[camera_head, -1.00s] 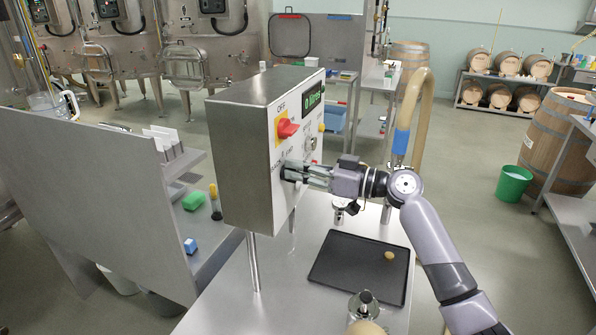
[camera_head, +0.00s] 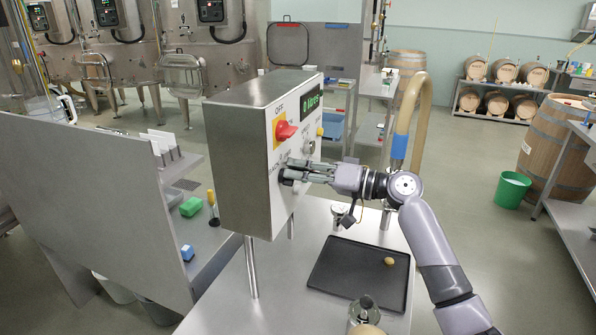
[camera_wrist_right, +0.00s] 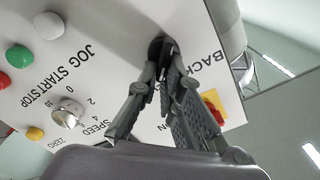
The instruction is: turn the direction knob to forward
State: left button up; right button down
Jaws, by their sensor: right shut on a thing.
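The control box (camera_head: 235,150) stands on posts, with its white panel facing right. The direction knob (camera_wrist_right: 157,47) is a small black knob beside the word BACK in the right wrist view; its pointer is mostly hidden by the fingers, so its setting cannot be read. My right gripper (camera_head: 287,174) reaches the panel below the red rotary switch. In the right wrist view its fingers (camera_wrist_right: 164,65) are closed around the knob. My left gripper is not in view.
The red switch (camera_head: 286,130) on its yellow plate sits close above the gripper. The silver speed knob (camera_wrist_right: 68,112) and green button (camera_wrist_right: 20,56) share the panel. A black tray (camera_head: 335,282) and a bottle (camera_head: 364,309) are on the table below.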

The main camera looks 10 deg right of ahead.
dwell(0.5)
jog(key=c, duration=1.7)
grip_release()
jog(key=v, duration=1.2)
